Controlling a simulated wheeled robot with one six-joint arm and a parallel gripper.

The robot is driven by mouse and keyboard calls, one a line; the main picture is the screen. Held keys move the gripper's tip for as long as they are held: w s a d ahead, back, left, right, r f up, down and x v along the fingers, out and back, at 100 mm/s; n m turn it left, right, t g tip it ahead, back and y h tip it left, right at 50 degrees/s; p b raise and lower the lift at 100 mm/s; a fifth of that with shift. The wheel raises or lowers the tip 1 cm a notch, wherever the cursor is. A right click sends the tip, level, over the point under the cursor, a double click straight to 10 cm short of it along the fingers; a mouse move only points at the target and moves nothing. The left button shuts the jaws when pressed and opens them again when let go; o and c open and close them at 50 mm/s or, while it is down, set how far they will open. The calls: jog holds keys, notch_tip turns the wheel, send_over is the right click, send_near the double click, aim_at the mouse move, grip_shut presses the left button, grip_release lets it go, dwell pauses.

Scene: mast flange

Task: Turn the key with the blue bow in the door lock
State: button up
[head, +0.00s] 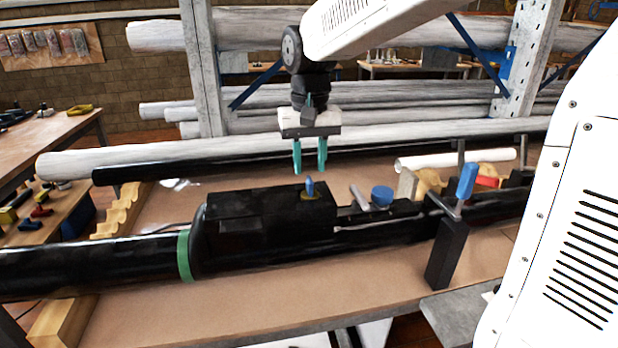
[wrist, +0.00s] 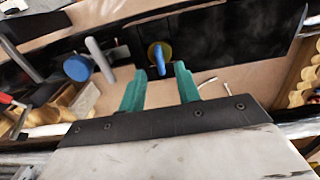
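The key with the blue bow (head: 310,187) stands upright in a yellow round lock (head: 311,197) on top of a black box-like housing (head: 265,212). In the wrist view the blue bow (wrist: 160,60) shows edge-on in the yellow ring, just beyond my fingertips and between them. My gripper (head: 310,170) points down above the key, with its two green fingers apart and nothing between them. The gripper also shows at the bottom of the wrist view (wrist: 157,85). A gap remains between fingertips and key in the head view.
Right of the lock are a grey lever (head: 360,197) and a round blue knob (head: 382,195). A clamp with a blue handle (head: 466,181) stands farther right. A black pipe with a green band (head: 184,255) runs along the bench. White pipes lie behind on a rack.

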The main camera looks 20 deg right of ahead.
aim_at(310, 179)
jog(key=shift+f, duration=2.4)
grip_shut()
